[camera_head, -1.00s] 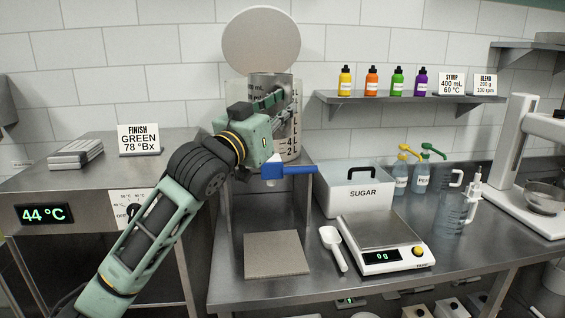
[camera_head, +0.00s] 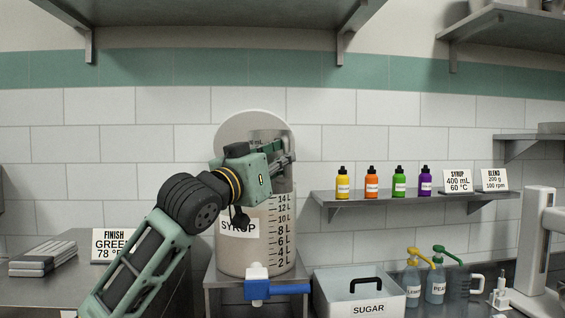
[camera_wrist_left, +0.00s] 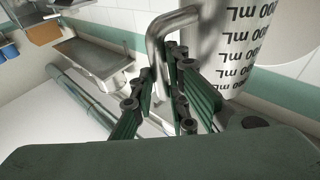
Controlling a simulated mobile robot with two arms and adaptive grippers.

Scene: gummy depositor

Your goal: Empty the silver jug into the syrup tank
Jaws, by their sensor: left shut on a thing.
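The syrup tank (camera_head: 255,251) is a pale cylinder with a SYRUP label and a litre scale, on a metal stand. Its round lid (camera_head: 229,128) stands raised behind it. The silver jug (camera_head: 268,139) is above the tank's top, partly hidden by my left gripper (camera_head: 284,161). In the left wrist view, the jug (camera_wrist_left: 232,50) shows mL markings, and my left gripper (camera_wrist_left: 168,95) is shut on its bent metal handle (camera_wrist_left: 155,42). The jug looks close to upright; its contents are hidden. My right gripper is not in view.
A blue-handled valve (camera_head: 275,290) sits at the tank's base. The sugar bin (camera_head: 350,291) and pump bottles (camera_head: 436,288) stand to the right. A shelf (camera_head: 330,199) with colour bottles is on the wall, and another shelf (camera_head: 220,30) hangs above.

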